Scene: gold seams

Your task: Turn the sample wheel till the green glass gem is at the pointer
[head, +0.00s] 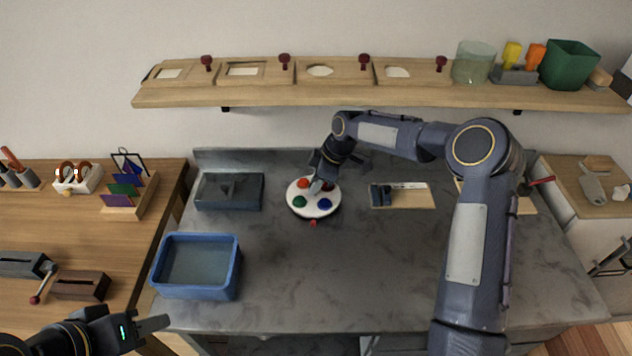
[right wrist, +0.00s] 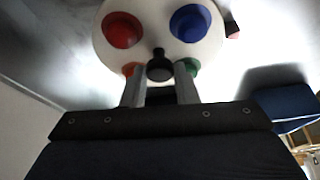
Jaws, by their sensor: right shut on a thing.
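The white round sample wheel (head: 313,212) lies on the grey worktop with coloured gems around its rim. The green gem (head: 299,202) is at front left and the blue gem (head: 325,203) at front right. The orange gem (head: 304,183) is at back left. A red gem (right wrist: 122,30) shows in the right wrist view. The small red pointer (head: 313,223) is at the wheel's front edge, between green and blue. My right gripper (right wrist: 160,80) is shut on the dark centre knob (right wrist: 160,65). My left gripper (head: 160,323) is low at left, away from the wheel; its jaw opening is unclear.
A dark grey box (head: 229,192) and a blue tray (head: 240,265) stand left of the wheel. A wooden board with a dark block (head: 405,196) lies to its right. A shelf (head: 300,98) runs above. The worktop in front is clear.

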